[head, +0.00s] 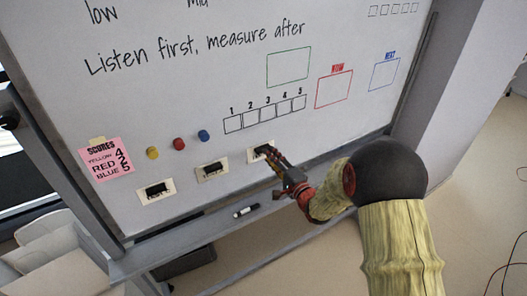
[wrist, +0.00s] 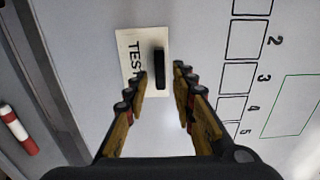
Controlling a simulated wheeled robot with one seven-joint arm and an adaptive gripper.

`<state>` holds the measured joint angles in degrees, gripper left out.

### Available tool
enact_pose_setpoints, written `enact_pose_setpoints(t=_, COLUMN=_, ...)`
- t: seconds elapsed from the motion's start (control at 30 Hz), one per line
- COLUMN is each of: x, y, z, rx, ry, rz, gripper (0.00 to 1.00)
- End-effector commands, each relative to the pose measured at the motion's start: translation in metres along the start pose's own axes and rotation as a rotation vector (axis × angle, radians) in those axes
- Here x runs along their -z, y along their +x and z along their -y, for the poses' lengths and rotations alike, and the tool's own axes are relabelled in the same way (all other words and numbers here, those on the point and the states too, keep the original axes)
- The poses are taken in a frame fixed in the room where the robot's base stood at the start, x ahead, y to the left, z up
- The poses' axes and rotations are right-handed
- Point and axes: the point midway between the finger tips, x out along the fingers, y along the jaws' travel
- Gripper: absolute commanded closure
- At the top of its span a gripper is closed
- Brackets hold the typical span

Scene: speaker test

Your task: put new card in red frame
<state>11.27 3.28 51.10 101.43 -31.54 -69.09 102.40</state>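Three white cards with black handles are on the lower whiteboard in the head view: a left card (head: 145,194), a middle card (head: 203,177) and a right card (head: 253,158). Which one is the new card cannot be read. My gripper (head: 272,155) is at the right card. In the wrist view my gripper (wrist: 160,73) is open, its fingers on either side of the lower part of the card's black handle (wrist: 159,68). That card (wrist: 128,43) shows letters like "TEST", partly hidden by a finger. The red frame (head: 333,89) is empty, up and right of the gripper.
A blue frame (head: 384,74), a green frame (head: 288,67) and a row of numbered boxes (head: 265,114) are drawn on the board. Yellow, red and blue round magnets (head: 179,143) and a pink score note (head: 106,160) are at left. A marker (head: 246,210) lies on the ledge below.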

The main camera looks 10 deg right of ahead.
Motion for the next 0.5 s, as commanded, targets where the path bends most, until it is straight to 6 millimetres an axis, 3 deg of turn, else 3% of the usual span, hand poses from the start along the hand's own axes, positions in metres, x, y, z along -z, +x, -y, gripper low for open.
enact_pose_setpoints(t=0.2, x=-0.001, y=0.023, z=-0.002, rx=0.0, ry=0.0, rz=0.002, gripper=0.74)
enact_pose_setpoints(t=0.5, x=0.0, y=0.032, z=-0.001, rx=-0.001, ry=0.0, rz=0.0, gripper=0.74)
